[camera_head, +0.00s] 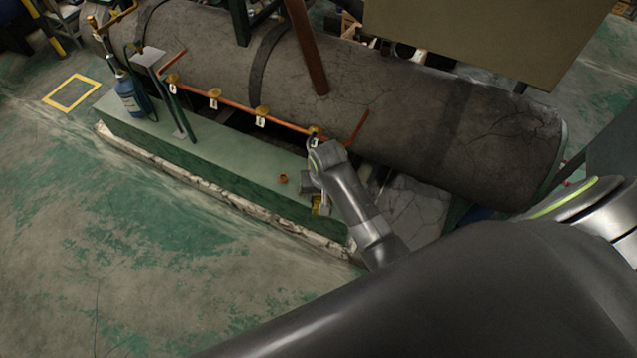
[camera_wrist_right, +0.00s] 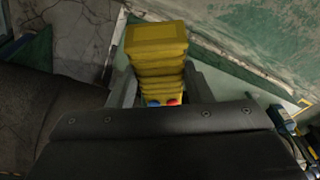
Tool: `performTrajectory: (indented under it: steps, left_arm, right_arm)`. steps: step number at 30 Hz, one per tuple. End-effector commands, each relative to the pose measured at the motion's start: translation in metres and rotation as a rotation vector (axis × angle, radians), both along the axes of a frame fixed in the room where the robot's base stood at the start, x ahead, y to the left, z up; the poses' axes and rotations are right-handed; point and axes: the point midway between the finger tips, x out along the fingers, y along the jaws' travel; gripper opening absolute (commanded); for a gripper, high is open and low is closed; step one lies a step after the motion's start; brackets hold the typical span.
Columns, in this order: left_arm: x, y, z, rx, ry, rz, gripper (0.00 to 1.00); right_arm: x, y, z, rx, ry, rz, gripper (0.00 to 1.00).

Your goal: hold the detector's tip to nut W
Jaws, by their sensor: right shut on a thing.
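My right gripper (camera_head: 316,187) is shut on the yellow detector (camera_head: 320,205) above the right end of the green bench. In the right wrist view the ribbed yellow detector (camera_wrist_right: 157,48) sits between the two grey fingers, with a blue and a red spot at its near end. Its tip cannot be made out in either view. Several brass nuts with white tags sit along a copper pipe; the rightmost nut (camera_head: 314,131) is close to my right wrist. The tag letters are too small to read, so I cannot tell which is nut W. My left gripper is not in view.
The green bench (camera_head: 235,165) runs along a large grey tank (camera_head: 390,105). A small copper-coloured ring (camera_head: 283,179) lies on the bench left of my gripper. A blue bottle (camera_head: 127,92) and an upright post with a plate (camera_head: 150,60) stand at the left end.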

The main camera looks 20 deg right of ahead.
Motion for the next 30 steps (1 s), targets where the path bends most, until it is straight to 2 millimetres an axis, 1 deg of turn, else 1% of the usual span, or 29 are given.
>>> performTrajectory:
  steps: [24, 27, 30]
  left_arm:
    - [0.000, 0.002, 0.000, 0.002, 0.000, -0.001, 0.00]
    - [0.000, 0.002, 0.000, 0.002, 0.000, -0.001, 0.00]
    - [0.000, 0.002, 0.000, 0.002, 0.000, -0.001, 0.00]
  right_arm:
    - [0.001, 0.000, 0.001, 0.000, -0.002, 0.000, 0.25]
    - [-0.001, 0.003, 0.002, 0.001, -0.003, 0.000, 0.25]
    - [-0.007, 0.012, 0.006, 0.004, -0.003, 0.001, 0.25]
